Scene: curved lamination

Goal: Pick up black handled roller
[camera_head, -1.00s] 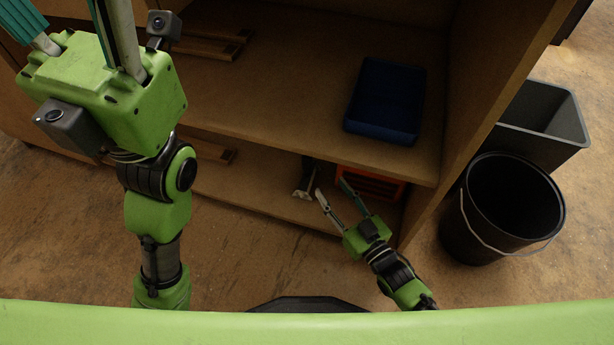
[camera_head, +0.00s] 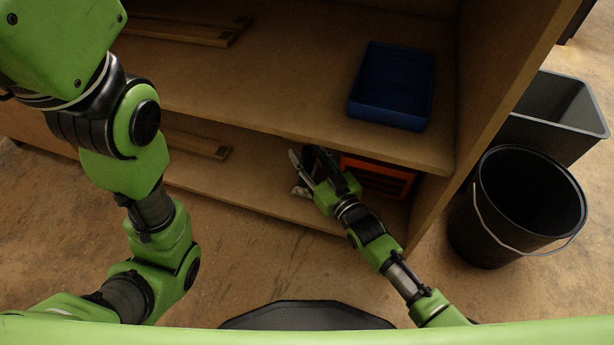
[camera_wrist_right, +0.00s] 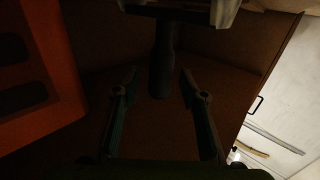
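The roller's black handle (camera_wrist_right: 162,65) hangs down from the top of the right wrist view, with a pale roller part (camera_wrist_right: 215,12) above it. My right gripper (camera_wrist_right: 160,82) is open, its two fingers on either side of the handle's lower end with gaps on both sides. In the head view my right gripper (camera_head: 308,162) reaches into the lower shelf, in front of the roller, whose pale end (camera_head: 301,190) shows only in part. My left arm stands at the left of the head view; its gripper is outside the picture.
An orange crate (camera_head: 377,178) is just right of my right gripper, also in the wrist view (camera_wrist_right: 35,75). A blue tray (camera_head: 392,88) sits on the upper shelf (camera_head: 290,95). A black bucket (camera_head: 515,205) and grey bin (camera_head: 555,120) stand right of the cabinet.

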